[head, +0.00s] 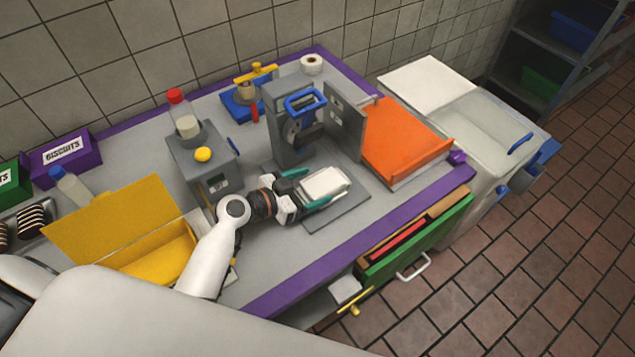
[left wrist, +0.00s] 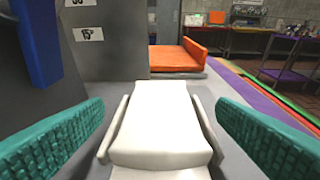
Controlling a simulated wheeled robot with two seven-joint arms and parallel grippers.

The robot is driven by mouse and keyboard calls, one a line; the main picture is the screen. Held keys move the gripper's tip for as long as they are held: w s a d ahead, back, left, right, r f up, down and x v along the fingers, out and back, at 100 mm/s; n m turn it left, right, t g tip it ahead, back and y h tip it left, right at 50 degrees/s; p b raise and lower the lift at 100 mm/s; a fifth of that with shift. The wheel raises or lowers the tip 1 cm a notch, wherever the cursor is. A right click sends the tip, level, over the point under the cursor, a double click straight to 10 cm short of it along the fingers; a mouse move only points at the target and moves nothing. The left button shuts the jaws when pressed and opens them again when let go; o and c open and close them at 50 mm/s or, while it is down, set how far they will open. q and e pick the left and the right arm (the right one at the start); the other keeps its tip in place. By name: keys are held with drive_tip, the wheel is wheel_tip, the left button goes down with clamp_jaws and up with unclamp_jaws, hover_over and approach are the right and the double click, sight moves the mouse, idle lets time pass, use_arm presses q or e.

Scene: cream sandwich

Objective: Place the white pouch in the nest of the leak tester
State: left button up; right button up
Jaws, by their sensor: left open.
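The white pouch (head: 324,184) lies in a shallow holder on the grey base plate (head: 352,199) of the leak tester (head: 287,140), in front of its upright body. In the left wrist view the pouch (left wrist: 163,125) lies between two low grey side walls. My left gripper (head: 304,187) is open, with its teal fingers on either side of the pouch. In the left wrist view both fingers (left wrist: 160,130) stand apart from the pouch, with gaps between. The underside of the pouch is hidden. My right gripper is not in view.
An orange tray (head: 405,140) stands right of the tester. A grey machine with a yellow button (head: 203,154) and an open yellow box (head: 130,230) stand left. A green drawer (head: 420,240) is open below the purple front edge (head: 365,240).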

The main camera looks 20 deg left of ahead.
use_arm(q)
drive_tip(key=b+v, duration=0.1)
drive_tip(key=v, duration=0.7)
drive_tip(key=shift+s+a, duration=0.15)
drive_tip(key=shift+s, duration=0.05)
drive_tip(key=shift+s+a+r, duration=0.3)
drive_tip(key=shift+s, duration=0.1)
